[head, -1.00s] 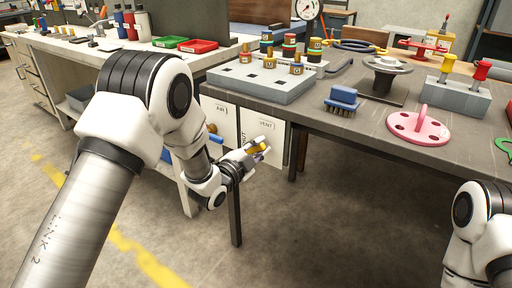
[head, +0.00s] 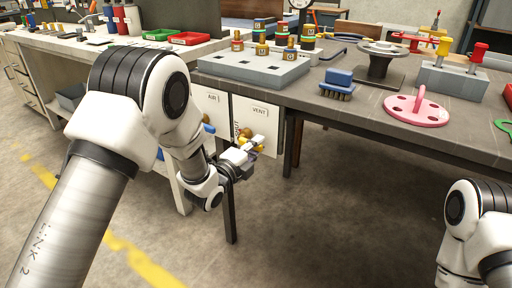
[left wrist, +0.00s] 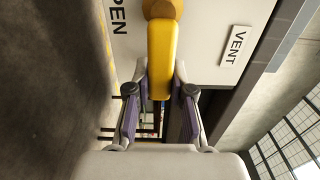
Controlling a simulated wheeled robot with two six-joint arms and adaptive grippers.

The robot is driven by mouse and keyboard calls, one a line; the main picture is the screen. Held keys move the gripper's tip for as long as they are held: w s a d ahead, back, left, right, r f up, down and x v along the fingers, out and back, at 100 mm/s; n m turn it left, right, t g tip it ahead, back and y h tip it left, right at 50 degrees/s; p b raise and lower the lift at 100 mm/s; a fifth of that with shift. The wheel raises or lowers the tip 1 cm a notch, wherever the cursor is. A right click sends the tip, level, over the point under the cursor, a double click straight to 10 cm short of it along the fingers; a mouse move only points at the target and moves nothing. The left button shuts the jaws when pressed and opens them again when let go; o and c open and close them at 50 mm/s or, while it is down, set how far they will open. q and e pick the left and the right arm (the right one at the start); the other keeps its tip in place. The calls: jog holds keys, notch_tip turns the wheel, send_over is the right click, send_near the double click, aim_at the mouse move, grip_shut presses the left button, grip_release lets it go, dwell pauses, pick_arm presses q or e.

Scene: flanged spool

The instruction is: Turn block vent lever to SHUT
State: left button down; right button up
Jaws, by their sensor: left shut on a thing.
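My left gripper (left wrist: 160,100) is shut on the lever's free end, one purple-padded finger on each side. In the head view my left gripper (head: 255,145) covers much of the lever. My right gripper is out of view.
An AIR panel (head: 212,105) adjoins the vent panel on the left. On the table above are a grey block with pegs (head: 250,68), a blue brush (head: 338,84), a flanged spool (head: 380,60) and a pink disc (head: 417,109). Floor below is clear.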

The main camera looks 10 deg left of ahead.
pick_arm(q)
jog(key=shift+f, duration=0.15)
jog(key=c, duration=1)
grip_release()
jog(key=v, duration=1.2)
